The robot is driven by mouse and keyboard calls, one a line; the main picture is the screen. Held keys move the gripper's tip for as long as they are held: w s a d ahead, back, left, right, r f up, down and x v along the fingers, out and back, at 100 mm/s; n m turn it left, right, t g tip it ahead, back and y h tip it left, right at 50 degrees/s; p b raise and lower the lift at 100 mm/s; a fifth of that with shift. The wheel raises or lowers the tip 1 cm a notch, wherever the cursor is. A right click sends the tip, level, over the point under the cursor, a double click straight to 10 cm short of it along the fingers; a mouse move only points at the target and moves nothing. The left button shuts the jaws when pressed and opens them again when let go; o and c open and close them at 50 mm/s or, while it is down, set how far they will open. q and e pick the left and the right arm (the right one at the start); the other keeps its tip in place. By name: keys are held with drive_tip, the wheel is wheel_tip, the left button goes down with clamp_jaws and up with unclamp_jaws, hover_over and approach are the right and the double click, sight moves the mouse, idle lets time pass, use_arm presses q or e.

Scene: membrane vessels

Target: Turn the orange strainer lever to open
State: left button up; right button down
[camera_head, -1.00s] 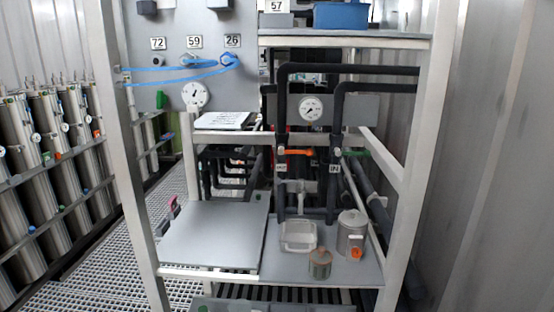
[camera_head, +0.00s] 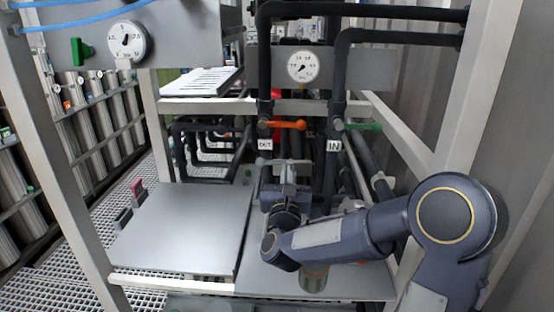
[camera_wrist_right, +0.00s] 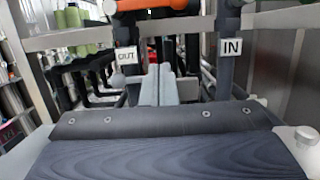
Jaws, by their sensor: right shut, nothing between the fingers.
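The orange strainer lever (camera_head: 287,124) is on the dark vertical pipe above the OUT label (camera_head: 264,144). It lies about level, pointing right from the pipe. In the right wrist view its orange body (camera_wrist_right: 152,4) is cut off by the top edge. My right gripper (camera_head: 288,166) is below the lever, pointing up and away from me, shut and empty, with a gap to the lever. Its fingers show side by side in the right wrist view (camera_wrist_right: 160,84). My left gripper is not in view.
A green lever (camera_head: 362,126) is on the pipe above the IN label (camera_head: 334,146). A gauge (camera_head: 302,67) and a frame crossbar (camera_head: 300,106) are close by. My right arm covers much of the right shelf, where a jar (camera_head: 314,278) stands. The left shelf plate (camera_head: 185,228) is bare.

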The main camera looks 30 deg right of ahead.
sight(282, 124)
drive_tip(key=p+x, duration=0.2)
drive_tip(key=x, duration=0.7)
drive_tip(key=shift+r+p, duration=0.15)
drive_tip(key=shift+p, duration=0.25)
drive_tip(key=r+p, duration=0.1)
drive_tip(key=r, duration=0.2)
drive_tip(key=shift+s+a+r+p, duration=0.1)
drive_tip(key=shift+s+r+p, duration=0.1)
drive_tip(key=shift+r+p, duration=0.15)
drive_tip(key=shift+s+r+n+b, duration=0.1)
drive_tip(key=shift+r+n+b, duration=0.05)
drive_tip(key=shift+n+b, duration=0.55)
drive_tip(key=shift+y, duration=0.3)
